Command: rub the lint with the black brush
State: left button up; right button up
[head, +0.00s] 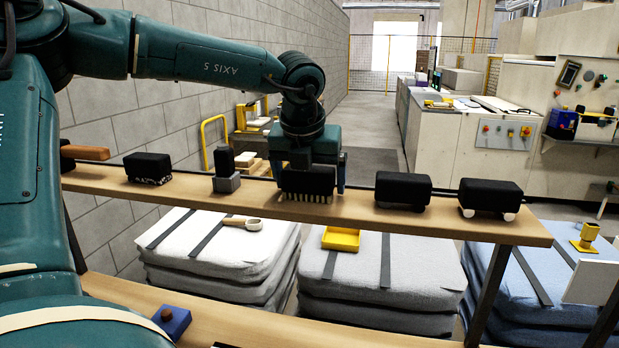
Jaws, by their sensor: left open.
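A black brush (305,183) with a row of pale bristles along its lower edge is at the middle of the upper wooden shelf (350,206). My left gripper (309,174) points down over it, open, with its fingers near the brush's two ends. I cannot tell whether they touch it. Stacks of pale fabric lie below the shelf: a white one (190,236), a grey one (415,262) and a blue one (560,262), with dark straps. I cannot make out the lint. My right gripper is not in view.
Other black blocks share the shelf: a speckled one (148,168), one on a grey base (226,172), a plain one (403,190) and one with white feet (490,198).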

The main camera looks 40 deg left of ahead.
pick_arm(q)
jog(key=shift+r, duration=0.15)
jog(key=shift+r+p, duration=0.4)
jog(key=shift+r, duration=0.45)
jog(key=shift+c, duration=0.4)
jog(key=c, duration=0.7)
jog(key=shift+r, duration=3)
